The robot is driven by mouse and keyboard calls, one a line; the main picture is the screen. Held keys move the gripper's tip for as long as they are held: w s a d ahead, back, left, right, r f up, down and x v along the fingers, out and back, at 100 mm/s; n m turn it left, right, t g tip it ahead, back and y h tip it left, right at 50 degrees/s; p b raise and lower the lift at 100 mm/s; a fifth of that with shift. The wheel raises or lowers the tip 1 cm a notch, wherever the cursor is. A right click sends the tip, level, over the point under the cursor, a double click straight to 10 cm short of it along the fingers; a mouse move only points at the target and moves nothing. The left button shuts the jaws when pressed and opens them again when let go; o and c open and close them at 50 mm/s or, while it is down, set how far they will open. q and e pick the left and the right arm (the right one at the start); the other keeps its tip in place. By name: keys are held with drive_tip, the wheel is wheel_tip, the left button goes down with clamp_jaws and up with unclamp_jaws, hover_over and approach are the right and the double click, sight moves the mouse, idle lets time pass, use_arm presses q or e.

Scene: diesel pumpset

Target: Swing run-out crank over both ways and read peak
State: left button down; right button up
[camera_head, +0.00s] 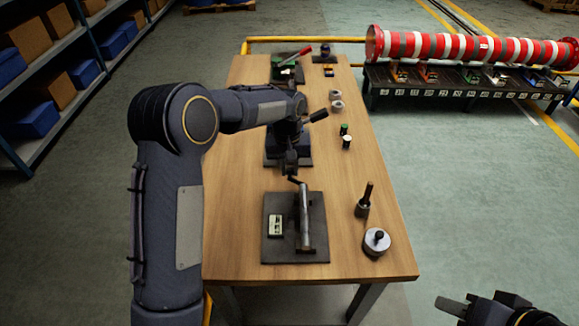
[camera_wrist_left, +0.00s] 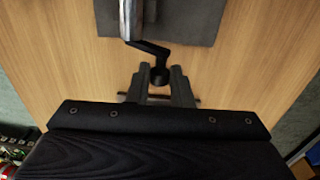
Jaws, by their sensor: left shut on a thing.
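The run-out fixture stands on a dark base plate (camera_head: 281,250) at the near part of the wooden bench. A grey metal shaft (camera_head: 304,217) lies on it, pointing away from me. A dark bent crank (camera_head: 293,180) comes off the shaft's far end; it also shows in the left wrist view (camera_wrist_left: 148,46). A small pale read-out (camera_head: 275,225) lies left of the shaft, its figures too small to read. My left gripper (camera_head: 290,165) is shut on the crank's knob (camera_wrist_left: 159,76). My right gripper (camera_head: 462,307) is at the lower right, off the bench; its jaw opening is unclear.
An upright dark rod in a holder (camera_head: 363,203) and a round metal weight (camera_head: 376,241) stand right of the plate. Small cans (camera_head: 346,142) and rings (camera_head: 336,106) are farther back. Another dark fixture plate (camera_head: 297,160) lies behind my left gripper.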

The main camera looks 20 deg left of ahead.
use_arm(q)
drive_tip(key=shift+d+r, duration=0.1)
drive_tip(key=shift+d, duration=0.05)
drive_tip(key=shift+w+d+r+g+y+p, duration=0.2)
drive_tip(key=shift+d+g+y+p, duration=0.25)
drive_tip(key=shift+y+p, duration=0.5)
drive_tip(key=shift+w+d+r+g+y+p, duration=0.2)
drive_tip(key=shift+d+y+p, duration=0.4)
drive_tip(key=shift+y, duration=0.7)
drive_tip(key=shift+w+d+r+g+y+p, duration=0.15)
drive_tip(key=shift+d+g+y+p, duration=0.35)
drive_tip(key=shift+y, duration=0.65)
drive_tip(key=c, duration=1.3)
unclamp_jaws()
